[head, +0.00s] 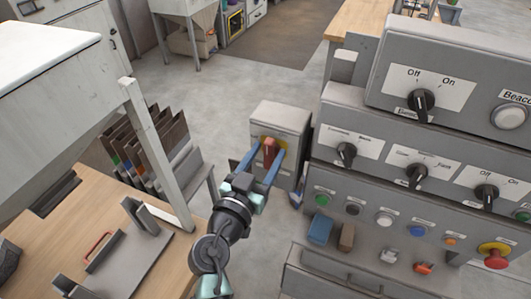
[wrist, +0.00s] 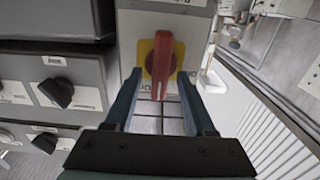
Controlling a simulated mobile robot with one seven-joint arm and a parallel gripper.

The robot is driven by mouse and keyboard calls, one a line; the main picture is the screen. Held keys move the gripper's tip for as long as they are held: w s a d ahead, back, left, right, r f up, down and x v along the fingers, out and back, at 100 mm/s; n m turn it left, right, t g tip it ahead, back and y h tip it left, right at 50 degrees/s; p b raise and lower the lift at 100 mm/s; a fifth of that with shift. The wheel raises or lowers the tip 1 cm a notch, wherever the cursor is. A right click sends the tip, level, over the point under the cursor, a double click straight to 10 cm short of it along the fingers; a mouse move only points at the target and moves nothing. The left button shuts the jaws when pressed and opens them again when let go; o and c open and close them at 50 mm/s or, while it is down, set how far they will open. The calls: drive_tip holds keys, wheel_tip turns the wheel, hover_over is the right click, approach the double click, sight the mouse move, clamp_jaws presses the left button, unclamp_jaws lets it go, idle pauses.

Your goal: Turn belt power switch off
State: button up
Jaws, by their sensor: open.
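The switch is a red rotary handle (head: 269,152) on a yellow plate, on the front of a grey box (head: 281,117) in the middle of the head view. In the wrist view the red handle (wrist: 162,62) stands upright on its yellow plate (wrist: 146,56). My gripper (head: 262,160) is open, with one blue finger on each side of the handle. In the wrist view the two fingertips (wrist: 158,78) flank the lower part of the handle, with a visible gap on both sides. The box's label is too cut off to read.
A grey control panel (head: 400,180) with black knobs (head: 423,101), coloured buttons and a red emergency button (head: 494,254) stands close on the right. A wooden table (head: 110,255) with a metal fixture and a white post (head: 155,150) are on the left. Open floor lies behind the box.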

clamp_jaws()
drive_tip(key=shift+n, duration=0.3)
drive_tip(key=n+b, duration=0.2)
drive_tip(key=n, duration=0.1)
drive_tip(key=shift+w+a+f+n, duration=0.1)
drive_tip(key=shift+a+n, duration=0.1)
drive_tip(key=shift+n, duration=0.1)
drive_tip(key=shift+w+a+f+n, duration=0.1)
drive_tip(key=shift+a+f+n, duration=0.05)
drive_tip(key=shift+n, duration=2.1)
drive_tip(key=shift+a+f+n, duration=0.1)
drive_tip(key=shift+f+n, duration=0.1)
drive_tip(key=shift+n, duration=2.1)
drive_tip(key=shift+w+a+f+n, duration=0.1)
drive_tip(key=shift+a+f+n, duration=0.05)
drive_tip(key=shift+n, duration=2.1)
drive_tip(key=shift+p, duration=0.3)
